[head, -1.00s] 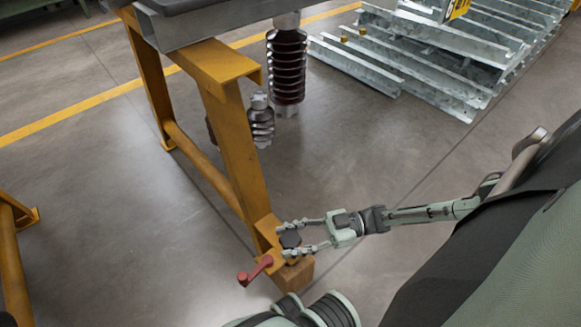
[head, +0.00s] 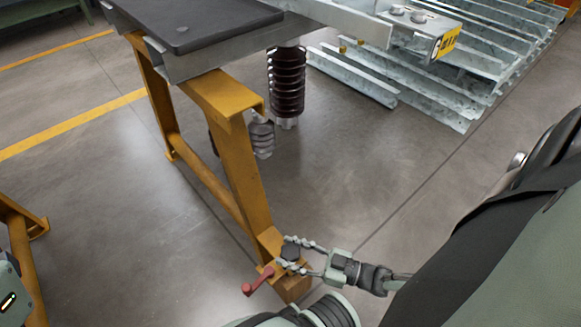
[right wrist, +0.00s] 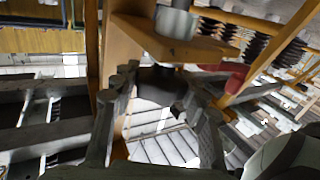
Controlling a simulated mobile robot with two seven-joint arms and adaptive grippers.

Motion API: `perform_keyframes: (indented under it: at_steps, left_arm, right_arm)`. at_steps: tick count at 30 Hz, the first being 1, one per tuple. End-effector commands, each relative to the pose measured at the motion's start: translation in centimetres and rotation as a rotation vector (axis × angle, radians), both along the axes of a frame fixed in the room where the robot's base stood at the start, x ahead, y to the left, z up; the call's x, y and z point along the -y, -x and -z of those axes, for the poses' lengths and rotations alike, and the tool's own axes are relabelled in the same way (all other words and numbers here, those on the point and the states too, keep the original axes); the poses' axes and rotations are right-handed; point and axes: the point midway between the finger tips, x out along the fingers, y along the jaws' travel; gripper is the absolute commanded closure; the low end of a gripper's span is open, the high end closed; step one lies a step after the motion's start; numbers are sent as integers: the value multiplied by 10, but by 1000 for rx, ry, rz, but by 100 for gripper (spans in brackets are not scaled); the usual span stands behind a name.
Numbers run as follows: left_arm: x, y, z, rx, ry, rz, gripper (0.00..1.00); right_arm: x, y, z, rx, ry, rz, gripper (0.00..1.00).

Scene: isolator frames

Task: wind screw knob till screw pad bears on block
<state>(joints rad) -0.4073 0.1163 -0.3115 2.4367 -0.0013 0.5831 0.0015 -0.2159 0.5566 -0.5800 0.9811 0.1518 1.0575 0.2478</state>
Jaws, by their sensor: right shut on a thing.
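The dark screw knob (head: 291,251) sits at the foot of the yellow frame leg (head: 245,170). My right gripper (head: 289,255) has its fingers around the knob and is shut on it. The knob also shows dark between the fingers in the right wrist view (right wrist: 157,82). A wooden block (head: 293,289) is on the floor under the foot bracket, partly covered by it. The screw pad is hidden, so I cannot tell whether it touches the block. My left gripper is not in view.
A red handle (head: 257,281) sticks out from the leg's foot, close beside my right fingers. Dark ribbed insulators (head: 286,85) hang or stand behind the frame. Galvanized steel beams (head: 430,85) lie at the back right. Open floor lies between.

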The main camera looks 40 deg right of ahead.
Motion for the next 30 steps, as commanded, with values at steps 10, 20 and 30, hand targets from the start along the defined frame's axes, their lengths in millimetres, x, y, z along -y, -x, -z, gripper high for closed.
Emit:
perform_keyframes:
  at_steps: [10,20,30]
  left_arm:
    - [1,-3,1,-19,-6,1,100]
    - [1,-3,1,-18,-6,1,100]
    - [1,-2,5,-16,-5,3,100]
  right_arm:
    - [0,0,0,3,-1,14,85]
    - [0,0,0,2,-1,13,34]
    - [1,-1,1,2,1,-8,34]
